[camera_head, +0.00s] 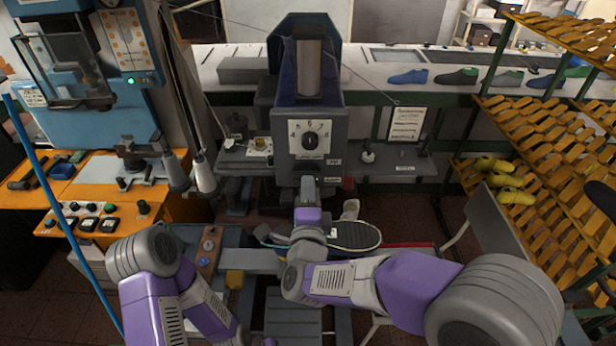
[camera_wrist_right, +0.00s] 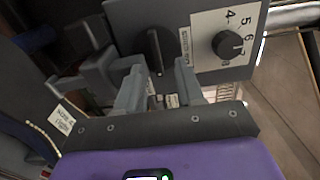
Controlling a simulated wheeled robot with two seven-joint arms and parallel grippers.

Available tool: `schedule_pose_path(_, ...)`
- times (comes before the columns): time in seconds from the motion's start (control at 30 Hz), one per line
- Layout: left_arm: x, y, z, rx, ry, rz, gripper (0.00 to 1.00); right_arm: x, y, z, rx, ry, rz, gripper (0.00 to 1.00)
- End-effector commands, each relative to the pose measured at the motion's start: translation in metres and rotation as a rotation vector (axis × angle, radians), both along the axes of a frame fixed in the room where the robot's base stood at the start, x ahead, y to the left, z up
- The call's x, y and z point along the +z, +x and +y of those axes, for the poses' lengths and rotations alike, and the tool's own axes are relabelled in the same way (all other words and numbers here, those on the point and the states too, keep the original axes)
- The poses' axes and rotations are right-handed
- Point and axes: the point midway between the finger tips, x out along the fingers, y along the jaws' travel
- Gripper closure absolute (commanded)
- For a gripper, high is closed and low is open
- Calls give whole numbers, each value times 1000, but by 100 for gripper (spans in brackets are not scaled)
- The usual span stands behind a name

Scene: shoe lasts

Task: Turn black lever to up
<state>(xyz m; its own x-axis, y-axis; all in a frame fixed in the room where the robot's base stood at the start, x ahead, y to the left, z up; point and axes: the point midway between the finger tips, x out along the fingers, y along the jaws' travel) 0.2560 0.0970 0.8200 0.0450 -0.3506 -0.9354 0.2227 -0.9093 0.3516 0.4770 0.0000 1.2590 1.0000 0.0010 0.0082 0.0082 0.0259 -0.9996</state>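The black lever (camera_wrist_right: 153,46) sits on the grey front panel of the machine in the right wrist view. It appears as a dark, narrow bar, nearly upright in that picture and slightly tilted. My right gripper (camera_wrist_right: 159,75) is open, with its two grey fingers on either side of the lever's lower end. There is a gap between the fingers, and I cannot tell any contact. In the head view my right gripper (camera_head: 308,188) is just below the machine's dial, and the lever is hidden behind it. My left arm shows at the lower left, but its gripper is not in view.
A black dial (camera_head: 310,141) on a white numbered plate is above my right gripper; it also shows in the wrist view (camera_wrist_right: 229,44). A shoe sole (camera_head: 354,235) lies below right. An orange control desk (camera_head: 75,228) stands left, and a yellow rack (camera_head: 560,130) stands right.

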Motion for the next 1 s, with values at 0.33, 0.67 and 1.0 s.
schedule_pose_path(0.33,6,1,0,1,0,-2,100,-1,35,-1,-1,-3,2,63)
schedule_pose_path(0.67,6,1,0,1,0,-2,100,-1,35,-1,-1,-4,2,77)
schedule_pose_path(1.0,6,1,0,1,0,-2,100,-1,35,-1,0,-5,2,100)
